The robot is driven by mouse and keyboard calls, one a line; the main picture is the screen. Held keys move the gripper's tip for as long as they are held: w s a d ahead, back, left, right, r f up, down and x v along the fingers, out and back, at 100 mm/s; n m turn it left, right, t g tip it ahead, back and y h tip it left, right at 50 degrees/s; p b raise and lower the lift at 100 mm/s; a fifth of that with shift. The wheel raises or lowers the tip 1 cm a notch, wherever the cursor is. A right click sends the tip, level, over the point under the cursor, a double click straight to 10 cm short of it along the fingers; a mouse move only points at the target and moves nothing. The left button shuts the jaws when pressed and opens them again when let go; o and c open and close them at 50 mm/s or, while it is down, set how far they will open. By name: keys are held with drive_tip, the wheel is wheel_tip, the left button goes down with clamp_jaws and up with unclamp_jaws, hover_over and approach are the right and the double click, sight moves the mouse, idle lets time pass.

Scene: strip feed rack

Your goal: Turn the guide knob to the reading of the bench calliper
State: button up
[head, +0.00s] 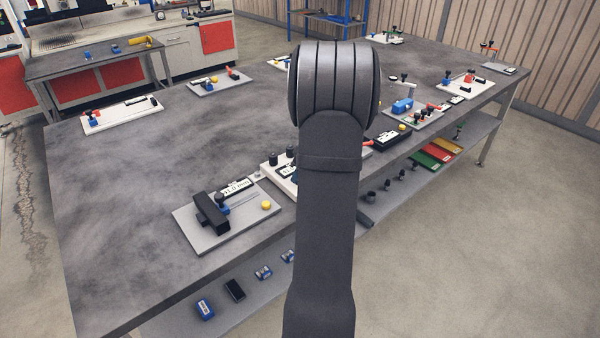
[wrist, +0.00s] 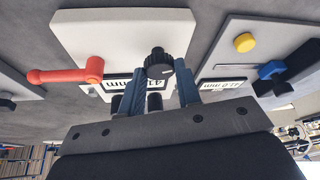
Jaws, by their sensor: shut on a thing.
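The guide knob (wrist: 158,60), black and ribbed with a pale mark, stands on a white plate (wrist: 120,32) in the wrist view. My gripper (wrist: 161,75) has its two blue fingers on either side of the knob and is shut on it. The guide display (wrist: 125,86) is beside the knob, upside down and partly covered by a finger; it seems to read about 41 mm. The bench calliper (head: 212,212) lies on a grey plate in the head view, and its display (head: 235,188) seems to read 41.0 mm. My arm hides the knob and gripper in the head view.
A red lever (wrist: 68,75) is left of the knob in the wrist view. Two black posts (head: 282,156) stand on the white plate. A yellow button (head: 266,205) is on the calliper plate. Other fixtures stand along the bench; its left part (head: 110,190) is clear.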

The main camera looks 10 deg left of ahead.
idle(0.3)
drive_tip(key=o, duration=1)
drive_tip(key=shift+r, duration=0.1)
drive_tip(key=v, duration=1.7)
drive_tip(key=shift+d+r, duration=0.1)
drive_tip(key=shift+d, duration=0.05)
drive_tip(key=x, duration=1.7)
drive_tip(key=shift+f, duration=0.25)
